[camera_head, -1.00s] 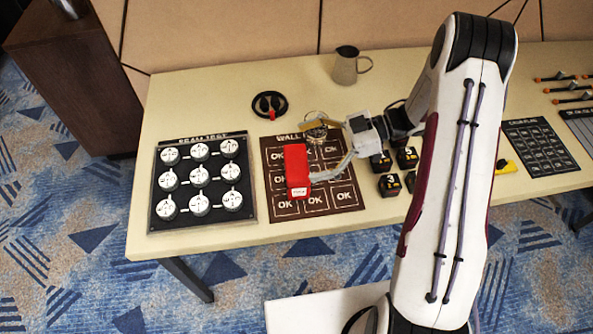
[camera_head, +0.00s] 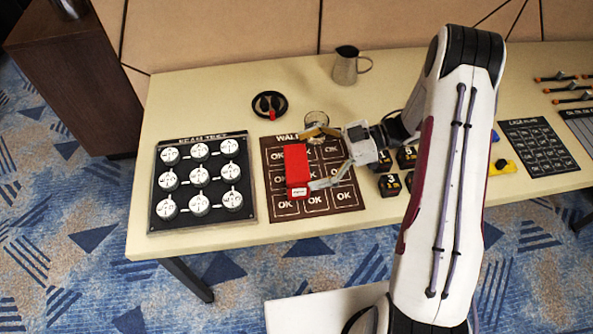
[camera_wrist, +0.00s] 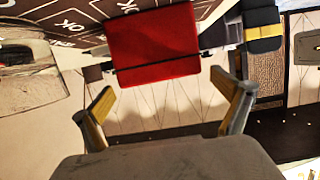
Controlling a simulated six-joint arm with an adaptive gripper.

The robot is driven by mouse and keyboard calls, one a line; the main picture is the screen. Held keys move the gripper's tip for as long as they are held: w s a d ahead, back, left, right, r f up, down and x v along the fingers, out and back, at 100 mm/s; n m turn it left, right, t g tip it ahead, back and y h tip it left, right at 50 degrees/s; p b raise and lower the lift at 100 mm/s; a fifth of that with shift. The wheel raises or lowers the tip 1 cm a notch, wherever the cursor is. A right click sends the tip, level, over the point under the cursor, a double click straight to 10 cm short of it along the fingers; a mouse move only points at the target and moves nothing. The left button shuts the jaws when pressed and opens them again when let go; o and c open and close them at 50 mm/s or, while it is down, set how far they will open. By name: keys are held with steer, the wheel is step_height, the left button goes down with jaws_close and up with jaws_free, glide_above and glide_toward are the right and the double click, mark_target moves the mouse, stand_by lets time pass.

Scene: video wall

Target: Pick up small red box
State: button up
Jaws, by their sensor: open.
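The small red box (camera_head: 297,165) stands on the dark board of OK squares (camera_head: 338,196), over its left-middle part, with a white label at its front end. My gripper (camera_head: 312,158) is open just right of the box. One finger points toward its far part and the other lies by its near end; contact cannot be told. In the wrist view the box (camera_wrist: 153,45) is ahead of the spread fingers (camera_wrist: 166,92), with nothing between their tips.
A clear glass (camera_head: 316,116) stands close behind my gripper. Several black numbered cubes (camera_head: 389,185) are right of the board. A white-button panel (camera_head: 200,178) lies left, a round dial (camera_head: 268,104) and a metal jug (camera_head: 347,66) behind. The table between panel and dial is clear.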

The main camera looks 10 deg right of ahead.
steer(key=shift+f, duration=0.1)
steer(key=shift+f, duration=1.3)
steer(key=shift+f+x, duration=0.15)
steer(key=shift+x, duration=0.65)
steer(key=shift+f+x, duration=0.2)
steer(key=shift+x, duration=0.6)
steer(key=shift+d, duration=0.1)
steer(key=c, duration=1.4)
